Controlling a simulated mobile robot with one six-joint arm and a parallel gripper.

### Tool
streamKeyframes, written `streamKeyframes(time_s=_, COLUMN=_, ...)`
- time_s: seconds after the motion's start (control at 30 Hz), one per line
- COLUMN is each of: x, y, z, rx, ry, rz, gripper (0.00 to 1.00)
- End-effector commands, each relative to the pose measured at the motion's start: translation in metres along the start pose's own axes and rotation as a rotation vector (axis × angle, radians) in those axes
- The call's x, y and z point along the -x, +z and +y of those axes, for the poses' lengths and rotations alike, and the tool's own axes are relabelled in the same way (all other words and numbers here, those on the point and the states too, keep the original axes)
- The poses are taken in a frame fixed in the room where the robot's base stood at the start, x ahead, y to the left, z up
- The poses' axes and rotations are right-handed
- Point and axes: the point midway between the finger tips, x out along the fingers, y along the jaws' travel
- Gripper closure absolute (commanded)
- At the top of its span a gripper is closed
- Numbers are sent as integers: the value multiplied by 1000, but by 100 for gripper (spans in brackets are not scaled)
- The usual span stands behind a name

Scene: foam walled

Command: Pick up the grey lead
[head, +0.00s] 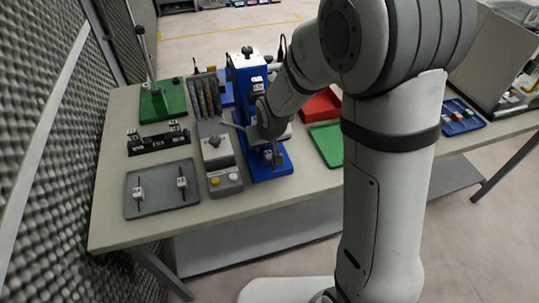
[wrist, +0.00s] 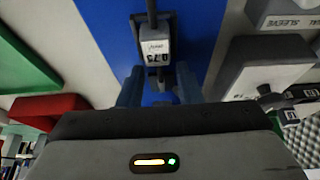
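A light grey block marked 0.75 (wrist: 155,50), with a dark rod running up from it, lies over a blue surface (wrist: 205,20) in the wrist view. It may be the grey lead, but I cannot tell for sure. My gripper (wrist: 158,78) is open, its two fingers apart, with the block just beyond and between the fingertips. In the head view my gripper (head: 270,150) is over the base of the blue stand (head: 245,75) and hides part of it. Two small tagged pieces with thin rods (head: 139,192) (head: 182,183) lie on the grey tray (head: 160,207).
A grey control box with yellow and white buttons (head: 225,180) stands left of the blue stand. Red (head: 318,106) and green (head: 328,142) trays lie to its right. A black holder (head: 158,141) and a green-based lever stand (head: 162,103) are further left, by the foam wall (head: 50,120).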

Motion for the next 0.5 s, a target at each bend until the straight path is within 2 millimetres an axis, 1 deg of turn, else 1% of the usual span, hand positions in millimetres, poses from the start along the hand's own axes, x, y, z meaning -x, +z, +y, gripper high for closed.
streamKeyframes(time_s=0.07, x=0, y=0, z=0, rx=0, ry=0, rz=0, gripper=68)
streamKeyframes(time_s=0.1, x=0, y=0, z=0, rx=0, ry=0, rz=0, gripper=70)
streamKeyframes(time_s=0.4, x=0, y=0, z=1, rx=-1, ry=1, rz=0, gripper=95)
streamKeyframes(time_s=0.47, x=0, y=0, z=1, rx=-1, ry=1, rz=0, gripper=100)
streamKeyframes(time_s=0.5, x=0, y=0, z=1, rx=-1, ry=1, rz=0, gripper=100)
